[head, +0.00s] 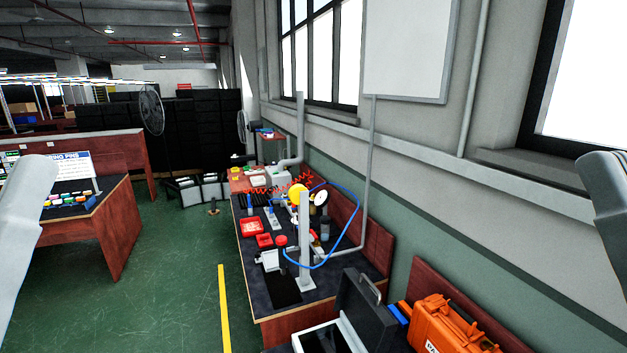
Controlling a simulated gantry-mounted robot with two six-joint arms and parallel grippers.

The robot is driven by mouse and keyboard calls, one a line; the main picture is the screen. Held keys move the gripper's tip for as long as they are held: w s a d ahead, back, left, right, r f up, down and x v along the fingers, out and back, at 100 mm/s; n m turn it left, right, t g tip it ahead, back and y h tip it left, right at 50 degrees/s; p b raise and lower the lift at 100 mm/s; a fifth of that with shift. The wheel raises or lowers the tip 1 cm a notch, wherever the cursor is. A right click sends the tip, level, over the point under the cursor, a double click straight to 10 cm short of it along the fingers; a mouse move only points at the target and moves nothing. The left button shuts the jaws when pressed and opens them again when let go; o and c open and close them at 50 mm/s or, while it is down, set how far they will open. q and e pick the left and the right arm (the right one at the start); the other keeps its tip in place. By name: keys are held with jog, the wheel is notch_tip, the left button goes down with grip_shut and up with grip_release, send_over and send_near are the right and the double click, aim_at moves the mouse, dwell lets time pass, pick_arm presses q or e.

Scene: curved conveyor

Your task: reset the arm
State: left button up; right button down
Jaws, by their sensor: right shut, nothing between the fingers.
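A pale link of my left arm fills the left edge; the left gripper's fingers do not show. Neither arm touches anything that I can see.
A dark-topped workbench (270,312) runs along the wall with a grey post (305,235), blue hose, red bins and tools. An orange case (448,325) and an open black case (362,312) are at the front. Another bench (112,225) stands left.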

notch_tip(320, 180, up, 21)
jog(key=p, duration=1.7)
